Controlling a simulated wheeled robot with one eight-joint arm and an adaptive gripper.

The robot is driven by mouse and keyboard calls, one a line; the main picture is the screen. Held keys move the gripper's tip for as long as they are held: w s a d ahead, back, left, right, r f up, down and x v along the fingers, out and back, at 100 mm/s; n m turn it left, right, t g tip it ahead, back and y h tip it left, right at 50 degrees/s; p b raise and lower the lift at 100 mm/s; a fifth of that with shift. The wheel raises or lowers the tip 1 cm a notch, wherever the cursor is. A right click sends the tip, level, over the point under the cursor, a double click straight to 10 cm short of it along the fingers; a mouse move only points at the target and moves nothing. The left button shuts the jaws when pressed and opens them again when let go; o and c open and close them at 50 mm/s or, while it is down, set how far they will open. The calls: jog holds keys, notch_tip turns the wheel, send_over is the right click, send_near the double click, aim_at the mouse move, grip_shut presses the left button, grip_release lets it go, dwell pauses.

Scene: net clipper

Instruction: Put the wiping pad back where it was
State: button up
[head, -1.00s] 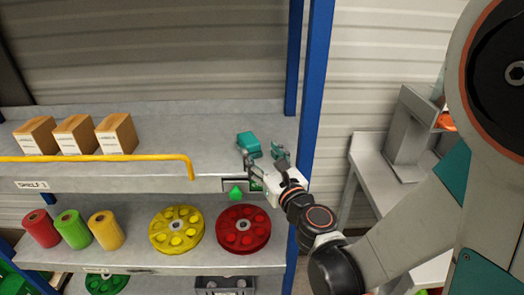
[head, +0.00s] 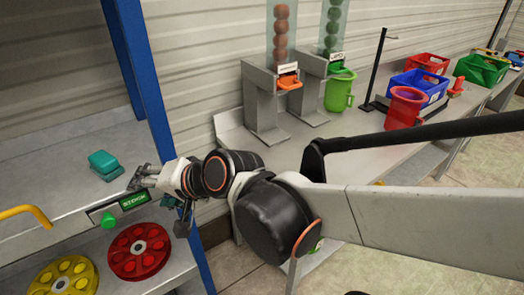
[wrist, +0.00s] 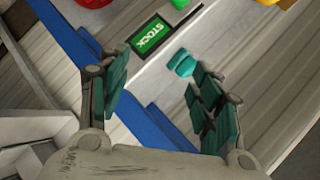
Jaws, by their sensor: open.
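The teal wiping pad (head: 105,164) lies on the upper grey shelf, near its front right corner, just behind the green STOCK sign (head: 134,199). It also shows in the wrist view (wrist: 183,63), beyond the fingers and nearer the right one. My gripper (head: 140,177) is just right of the pad, by the shelf edge and the blue post, with a small gap between them. In the wrist view its teal-padded fingers (wrist: 160,95) are spread wide with nothing between them.
A blue upright post (head: 150,90) stands behind my gripper. Red (head: 139,251) and yellow (head: 68,277) reels lie on the shelf below. A grey bench (head: 345,150) with dispensers, cups and bins is at right.

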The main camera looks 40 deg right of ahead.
jog(key=s+d+f+n+g+h, duration=0.2)
jog(key=s+d+n+h, duration=0.3)
jog(key=s+d+n, duration=0.3)
jog(key=s+d+g, duration=0.1)
jog(key=s+d, duration=0.1)
jog(key=d, duration=0.1)
jog(key=shift+s+d+f, duration=0.2)
jog(key=shift+s, duration=0.05)
